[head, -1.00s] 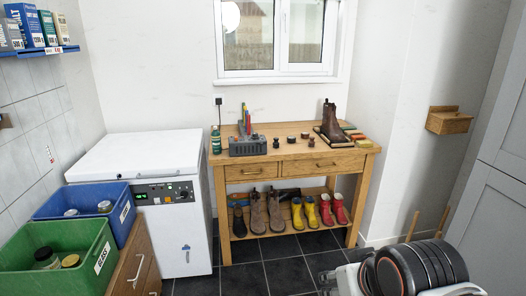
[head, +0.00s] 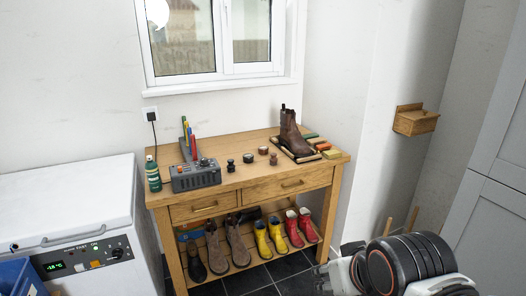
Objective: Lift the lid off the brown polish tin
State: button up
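A wooden workbench (head: 225,187) stands below the window. Several small round tins or jars sit on its top, between a grey box and a brown boot. One is a brownish tin (head: 273,159), close to the boot. A low dark tin with a paler lid (head: 263,150) sits just behind it. Two darker small containers (head: 231,165) (head: 248,158) are to the left. At this size I cannot tell for sure which is the brown polish tin. My arm is folded at the lower right, well away from the bench.
A grey box with upright coloured sticks (head: 196,176) and a green bottle (head: 153,174) stand on the bench's left. The brown boot (head: 290,132) and brushes stand on the right. Boots fill the lower shelf. A white chest freezer (head: 70,205) is at left; dark floor shows in front.

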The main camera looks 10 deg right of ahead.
aim_at(261, 148)
jog(key=i+u, duration=0.1)
jog(key=i, duration=0.55)
jog(key=i+l+u, duration=0.1)
jog(key=i, duration=0.55)
jog(key=i+l+u, duration=0.15)
jog(key=i, duration=0.5)
jog(key=i+l+u, duration=0.1)
jog(key=i, duration=0.55)
